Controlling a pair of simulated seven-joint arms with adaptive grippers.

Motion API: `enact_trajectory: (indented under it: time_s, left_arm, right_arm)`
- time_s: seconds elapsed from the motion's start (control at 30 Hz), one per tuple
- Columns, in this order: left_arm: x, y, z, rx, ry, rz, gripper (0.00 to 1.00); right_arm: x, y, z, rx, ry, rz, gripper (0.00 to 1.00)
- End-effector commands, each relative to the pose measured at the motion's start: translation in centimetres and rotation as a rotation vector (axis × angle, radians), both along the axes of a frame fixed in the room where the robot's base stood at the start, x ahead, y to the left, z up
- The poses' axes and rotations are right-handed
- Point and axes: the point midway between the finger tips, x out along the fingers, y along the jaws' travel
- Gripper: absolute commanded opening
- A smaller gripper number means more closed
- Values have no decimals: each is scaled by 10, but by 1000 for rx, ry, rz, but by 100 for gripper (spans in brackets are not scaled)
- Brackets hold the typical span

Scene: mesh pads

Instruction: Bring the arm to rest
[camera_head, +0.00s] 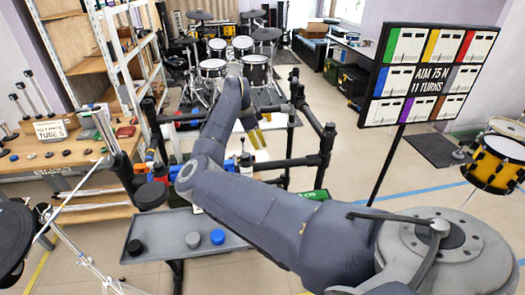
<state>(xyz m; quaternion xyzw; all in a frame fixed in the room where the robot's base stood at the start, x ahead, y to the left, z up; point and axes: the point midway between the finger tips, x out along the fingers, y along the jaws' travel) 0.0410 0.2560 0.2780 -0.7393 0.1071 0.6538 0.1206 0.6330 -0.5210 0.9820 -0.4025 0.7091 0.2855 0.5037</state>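My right arm comes in from the lower right, reaches across the middle and bends up and away. Its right gripper (257,138) is at the far end, small and mostly hidden behind the wrist. Two short yellow finger-like pieces show there, close together and pointing down. I see nothing clearly held between them, and cannot tell how far apart they stand. The gripper is over the area of a black tube frame (325,145). My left arm and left gripper are not in view.
A grey tray (158,222) at the front holds a black cap (135,247), a grey cap (193,240) and a blue cap (217,237). A sign board (428,75) stands at right beside a yellow drum (494,165). A wooden bench (60,160) is at left, drums (212,68) behind.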

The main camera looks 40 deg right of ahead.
Motion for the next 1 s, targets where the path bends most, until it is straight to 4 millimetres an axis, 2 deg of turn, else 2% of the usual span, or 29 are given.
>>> enact_trajectory:
  time_s: [0.2, 0.37, 0.47, 0.6, 0.8, 1.0]
  left_arm:
    - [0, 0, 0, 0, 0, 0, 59]
    - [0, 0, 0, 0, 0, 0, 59]
    - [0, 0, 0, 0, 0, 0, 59]
    - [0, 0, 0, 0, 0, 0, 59]
    - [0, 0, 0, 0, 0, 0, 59]
    - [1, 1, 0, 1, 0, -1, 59]
  right_arm:
    - [2, 3, 11, 0, 0, -1, 0]
    - [-5, -3, 4, -15, 10, 10, 0]
    - [-19, -15, -10, -47, 30, 40, 0]
    - [-50, -40, -35, -125, 75, 125, 0]
    - [-92, -67, -62, -251, 158, 306, 0]
    - [-126, -78, -80, -370, 261, 532, 0]
